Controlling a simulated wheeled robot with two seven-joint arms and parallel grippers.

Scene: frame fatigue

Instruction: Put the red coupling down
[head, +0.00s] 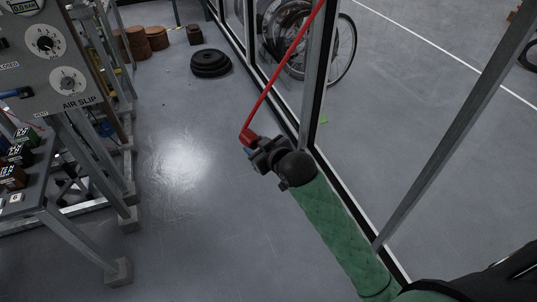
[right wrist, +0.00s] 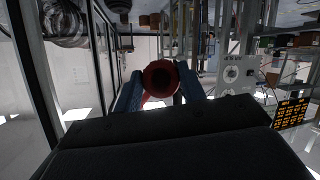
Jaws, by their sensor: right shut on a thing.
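The red coupling (head: 246,136) is at the lower end of a red hose (head: 284,72) that runs up out of the head view. My right gripper (head: 250,145) is shut on the coupling and holds it above the grey floor, beside the glazed partition. In the right wrist view, the coupling's round dark opening (right wrist: 160,76) faces the camera, between the two blue fingers of my right gripper (right wrist: 160,90). My left gripper is not in view.
A grey panel (head: 50,62) with dials and an AIR SLIP label stands at the left above a metal frame. A shelf (head: 42,203) below carries small boxes. Black discs (head: 210,64) lie on the floor behind. The floor between is clear. Bicycle wheels (head: 342,50) stand beyond the partition.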

